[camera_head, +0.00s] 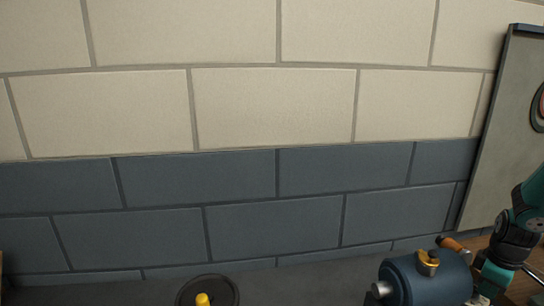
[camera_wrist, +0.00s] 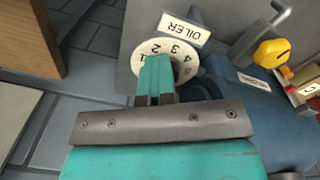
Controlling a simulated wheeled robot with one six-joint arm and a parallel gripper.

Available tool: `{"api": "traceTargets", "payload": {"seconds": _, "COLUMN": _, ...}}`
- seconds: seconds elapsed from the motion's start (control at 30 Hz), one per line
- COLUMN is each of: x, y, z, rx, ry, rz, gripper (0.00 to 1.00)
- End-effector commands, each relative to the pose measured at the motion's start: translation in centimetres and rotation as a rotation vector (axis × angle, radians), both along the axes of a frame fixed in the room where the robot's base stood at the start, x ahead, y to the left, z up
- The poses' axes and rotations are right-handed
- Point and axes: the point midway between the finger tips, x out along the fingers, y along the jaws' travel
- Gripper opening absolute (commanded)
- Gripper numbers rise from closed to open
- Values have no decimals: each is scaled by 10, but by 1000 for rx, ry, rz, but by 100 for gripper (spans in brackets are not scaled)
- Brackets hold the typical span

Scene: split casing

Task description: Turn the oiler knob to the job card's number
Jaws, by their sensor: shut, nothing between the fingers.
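The oiler dial (camera_wrist: 152,47) is a pale round plate with black numbers in the wrist view. I cannot tell whether the fingertips touch the knob. No job card number is readable in either view.
A blue cylindrical housing (camera_head: 430,278) stands at the lower right in the head view, close to my arm. A yellow knob (camera_wrist: 271,53) and a bent grey handle (camera_wrist: 266,24) are right of the dial. A black disc (camera_head: 226,290) with a yellow centre stands at the bottom.

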Motion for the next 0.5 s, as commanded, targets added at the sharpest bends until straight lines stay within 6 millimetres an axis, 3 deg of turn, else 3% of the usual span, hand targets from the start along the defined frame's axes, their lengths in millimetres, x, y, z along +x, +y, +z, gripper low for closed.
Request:
{"api": "traceTargets", "payload": {"seconds": 0.03, "x": -16, "y": 11, "z": -13, "rx": 38, "ry": 54, "rz": 5, "gripper": 0}}
{"api": "traceTargets", "payload": {"seconds": 0.07, "x": -17, "y": 11, "z": -11, "rx": 38, "ry": 53, "rz": 3, "gripper": 0}}
{"api": "traceTargets", "payload": {"seconds": 0.5, "x": -15, "y": 7, "z": 46, "rx": 29, "ry": 46, "rz": -4, "gripper": 0}}
